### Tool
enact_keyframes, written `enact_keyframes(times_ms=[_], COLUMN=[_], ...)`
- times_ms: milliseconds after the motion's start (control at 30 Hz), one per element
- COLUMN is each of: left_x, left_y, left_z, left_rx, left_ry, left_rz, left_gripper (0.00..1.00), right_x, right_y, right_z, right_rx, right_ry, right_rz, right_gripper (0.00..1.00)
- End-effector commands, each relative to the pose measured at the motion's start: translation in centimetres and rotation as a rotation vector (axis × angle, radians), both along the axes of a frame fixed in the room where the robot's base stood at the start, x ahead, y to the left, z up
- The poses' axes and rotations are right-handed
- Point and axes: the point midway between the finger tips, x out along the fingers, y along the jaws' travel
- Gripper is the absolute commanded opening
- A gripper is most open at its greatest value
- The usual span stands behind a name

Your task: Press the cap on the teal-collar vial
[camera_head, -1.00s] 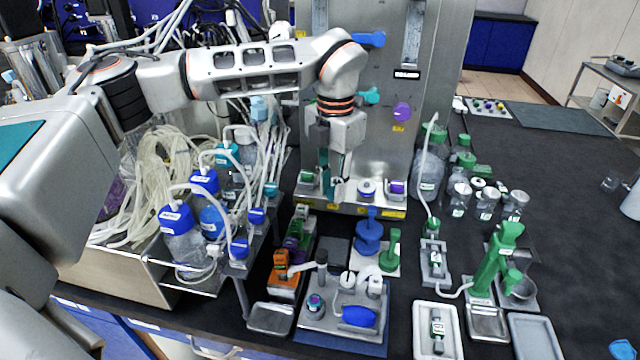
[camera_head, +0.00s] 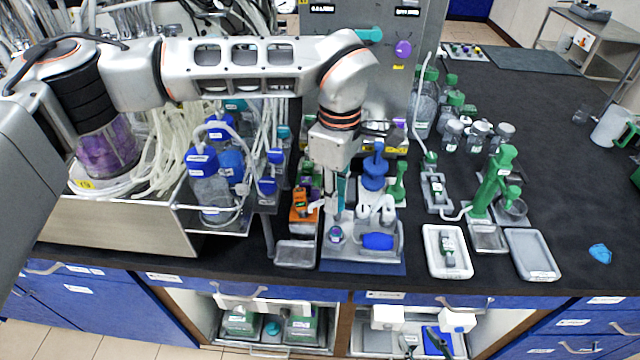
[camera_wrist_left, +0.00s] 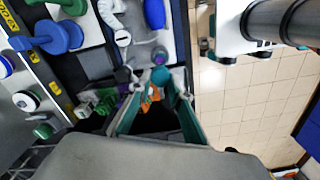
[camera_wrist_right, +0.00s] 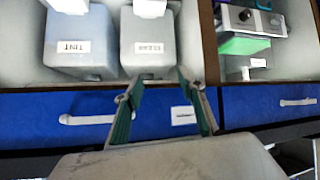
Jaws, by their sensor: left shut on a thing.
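The vial (camera_head: 335,234) with a purple and teal top stands at the front left of the grey tray (camera_head: 352,254). It also shows in the left wrist view (camera_wrist_left: 160,55). My left gripper (camera_head: 338,208) points down just above and behind this vial. In the left wrist view its fingers (camera_wrist_left: 156,82) are shut on a small teal piece (camera_wrist_left: 161,74), which looks like a cap. The cap seems apart from the vial, though the exact gap is unclear. My right gripper (camera_wrist_right: 162,92) is open and empty, in front of blue drawer fronts.
A white tray (camera_head: 447,251) is to the right. Free dark bench lies further right.

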Motion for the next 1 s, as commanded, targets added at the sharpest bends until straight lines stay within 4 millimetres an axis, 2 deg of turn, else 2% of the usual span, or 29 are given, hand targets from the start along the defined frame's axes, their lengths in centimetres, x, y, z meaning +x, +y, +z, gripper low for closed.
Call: enact_keyframes(times_ms=[267,500,800,1000], left_x=[-0.1,0.0,0.0,0.0], left_y=[0.0,0.0,0.0,0.0], left_z=[-1.3,-3.4,-5.8,-6.4], left_rx=[0.0,-0.001,0.0,0.0], left_ry=[0.002,0.002,0.001,0.0], left_rz=[-0.003,-0.001,-0.001,-0.001], left_gripper=[0.11,0.11,0.11,0.11], right_x=[0.0,0.4,0.6,0.4], right_y=[0.2,1.5,1.3,1.2], right_z=[-0.7,-0.8,-1.9,-2.5], right_rx=[0.002,0.019,0.018,0.014], right_ry=[-0.002,-0.021,-0.028,-0.022], right_rz=[0.006,0.024,0.021,0.022], right_gripper=[0.4,0.4,0.4,0.4])
